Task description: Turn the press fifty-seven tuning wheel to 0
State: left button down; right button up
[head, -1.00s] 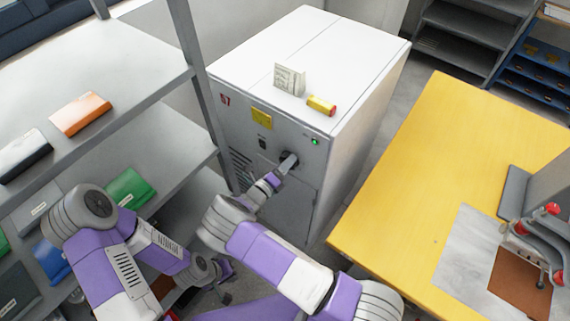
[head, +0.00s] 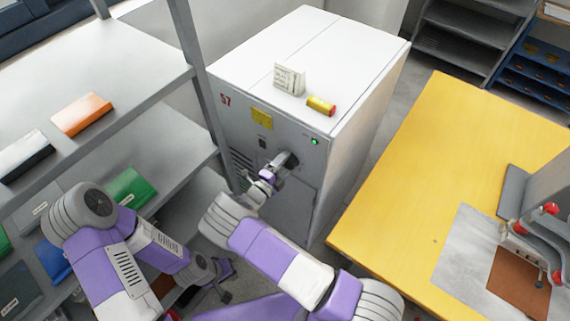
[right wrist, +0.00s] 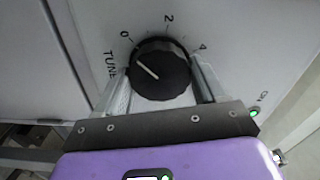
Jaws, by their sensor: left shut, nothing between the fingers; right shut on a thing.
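The press tuning wheel is a black ribbed knob (right wrist: 160,72) on the grey front of the cabinet marked 57 (head: 232,125). In the right wrist view its white pointer line slants up and left, close to the 0 mark (right wrist: 124,34). The 2 (right wrist: 168,18) and 4 (right wrist: 203,47) lie further clockwise. My right gripper (head: 286,162) is shut on the knob, one finger on each side; in the head view it mostly hides the knob. My left gripper (head: 222,268) is low beside the shelf, shut and empty, away from the press.
A green lamp (head: 314,141) glows on the press front. A white card (head: 290,79) and a red-yellow object (head: 321,106) are on top. Grey shelves (head: 95,75) stand close on the left. A yellow table (head: 430,160) with a clamp device stands right.

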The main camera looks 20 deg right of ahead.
dwell(0.5)
jog(key=o, duration=1)
jog(key=shift+s+a, duration=0.1)
jog(key=v, duration=0.7)
jog(key=shift+s+a, duration=0.1)
jog(key=shift+a, duration=0.05)
